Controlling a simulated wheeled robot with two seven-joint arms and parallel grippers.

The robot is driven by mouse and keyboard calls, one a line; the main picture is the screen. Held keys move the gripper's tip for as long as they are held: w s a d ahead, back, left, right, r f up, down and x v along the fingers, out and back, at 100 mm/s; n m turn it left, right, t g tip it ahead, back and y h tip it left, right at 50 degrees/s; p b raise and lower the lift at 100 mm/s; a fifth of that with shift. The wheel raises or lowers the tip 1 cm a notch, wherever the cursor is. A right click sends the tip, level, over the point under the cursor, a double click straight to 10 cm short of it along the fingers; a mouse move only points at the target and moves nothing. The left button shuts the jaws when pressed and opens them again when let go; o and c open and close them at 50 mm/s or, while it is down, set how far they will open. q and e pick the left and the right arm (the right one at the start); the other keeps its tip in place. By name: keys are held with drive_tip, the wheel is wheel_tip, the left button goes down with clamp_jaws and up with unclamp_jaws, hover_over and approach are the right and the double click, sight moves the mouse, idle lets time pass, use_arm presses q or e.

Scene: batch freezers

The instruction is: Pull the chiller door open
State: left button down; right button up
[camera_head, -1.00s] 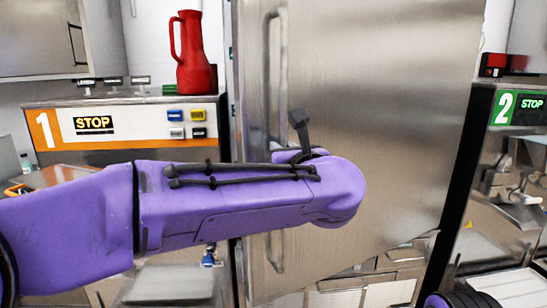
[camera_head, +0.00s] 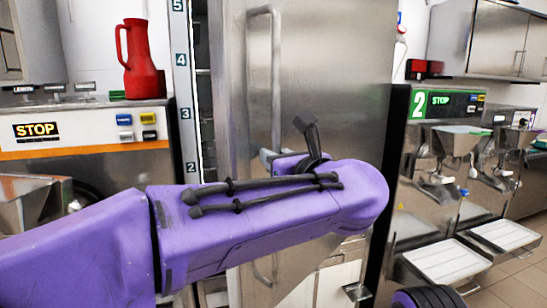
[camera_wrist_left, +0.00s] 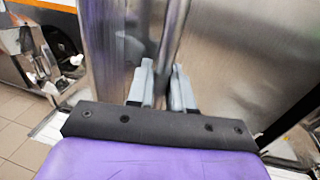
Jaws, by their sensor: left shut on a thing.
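The chiller door (camera_head: 340,75) is a tall brushed-steel panel in the middle of the head view. It stands ajar, with a dark gap along its left edge beside a numbered strip (camera_head: 182,90). Its long vertical bar handle (camera_head: 276,60) runs down the left part of the door. My left gripper (camera_head: 268,158) is at the middle of the handle, partly hidden behind my purple wrist. In the left wrist view its two grey fingers (camera_wrist_left: 163,88) are shut around the handle bar (camera_wrist_left: 174,35). My right gripper is not in view.
Machine 2 (camera_head: 450,105) with steel trays (camera_head: 445,262) is at the right. Open tiled floor (camera_head: 515,280) shows at the lower right.

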use_arm(q)
drive_tip(key=shift+r, duration=0.15)
drive_tip(key=c, duration=1.2)
unclamp_jaws()
drive_tip(key=shift+s+a, duration=0.1)
drive_tip(key=shift+s+d+b, duration=0.2)
drive_tip(key=shift+s+b, duration=0.1)
drive_tip(key=b+v, duration=0.3)
drive_tip(key=v, duration=0.7)
drive_tip(key=shift+a+b, duration=0.1)
drive_tip(key=shift+b, duration=0.3)
